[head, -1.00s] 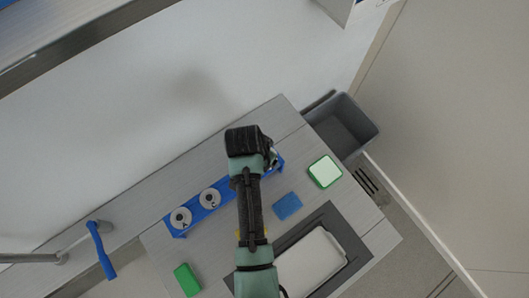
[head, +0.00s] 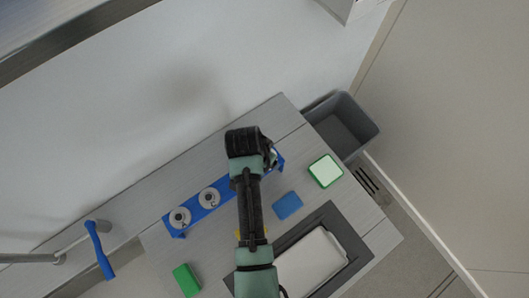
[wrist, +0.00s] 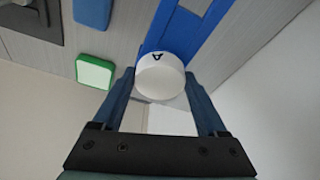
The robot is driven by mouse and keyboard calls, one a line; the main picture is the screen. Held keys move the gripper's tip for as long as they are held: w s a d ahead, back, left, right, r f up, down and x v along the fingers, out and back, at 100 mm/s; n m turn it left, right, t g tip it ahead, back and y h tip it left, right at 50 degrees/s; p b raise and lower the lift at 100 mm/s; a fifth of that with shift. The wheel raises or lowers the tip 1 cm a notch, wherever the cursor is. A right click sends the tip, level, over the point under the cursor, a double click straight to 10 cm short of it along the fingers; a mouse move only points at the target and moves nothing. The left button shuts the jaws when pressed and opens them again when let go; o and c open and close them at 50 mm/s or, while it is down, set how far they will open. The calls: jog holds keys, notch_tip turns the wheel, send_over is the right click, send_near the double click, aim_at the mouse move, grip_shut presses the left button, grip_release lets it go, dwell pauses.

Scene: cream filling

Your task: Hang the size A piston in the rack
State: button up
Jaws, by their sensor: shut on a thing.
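My gripper (wrist: 160,82) is shut on a white round piston (wrist: 160,80) marked with the letter A, one finger on each side of it. In the wrist view the piston overlaps the end of the blue rack (wrist: 191,30); I cannot tell whether it touches or is seated. In the head view the rack (head: 228,186) runs diagonally on the table, and my gripper (head: 268,153) is at its right end, with the fingers mostly hidden by my wrist. Two grey round pistons (head: 180,217) (head: 209,198) sit at the left part of the rack; their letters are too small to read surely.
A blue block (head: 287,205), a green-rimmed white pad (head: 325,171) and a green block (head: 187,280) lie on the table (head: 150,205). A white lid-like item (head: 312,262) sits in a dark frame. A grey bin (head: 342,125) stands beyond the right edge. A wall rises behind.

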jog(key=shift+f, duration=0.15)
dwell(0.4)
jog(key=o, duration=1.6)
jog(key=shift+c, duration=0.2)
jog(key=shift+r+p, duration=3)
jog(key=shift+r, duration=0.5)
